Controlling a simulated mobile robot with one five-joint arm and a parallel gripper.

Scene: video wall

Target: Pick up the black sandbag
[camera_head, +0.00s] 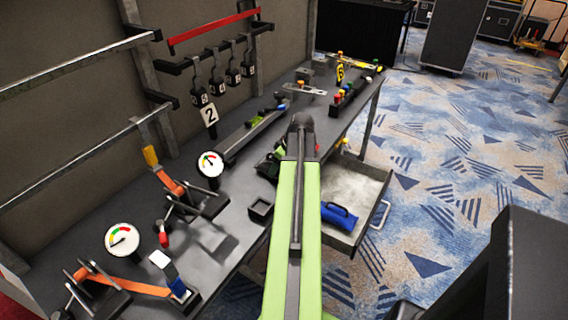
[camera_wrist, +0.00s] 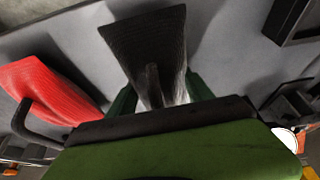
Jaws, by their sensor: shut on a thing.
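The black sandbag (camera_wrist: 148,40) stands right in front of my gripper (camera_wrist: 160,98) in the wrist view, its dark handle between the two green fingers. My gripper is shut on it. The fingertips are partly hidden behind the bag and the gripper's own body. A red sandbag (camera_wrist: 50,90) with a dark handle is close by on the left. In the head view my green arm hides most of the grasp, and I cannot make out the black bag clearly there.
A blue sandbag (camera_head: 339,214) lies in the open drawer (camera_head: 362,181) right of my arm. The bench also holds gauges (camera_head: 122,239), orange-strapped clamps (camera_head: 172,184), a small black open box (camera_head: 260,209) and a number 2 sign (camera_head: 209,115).

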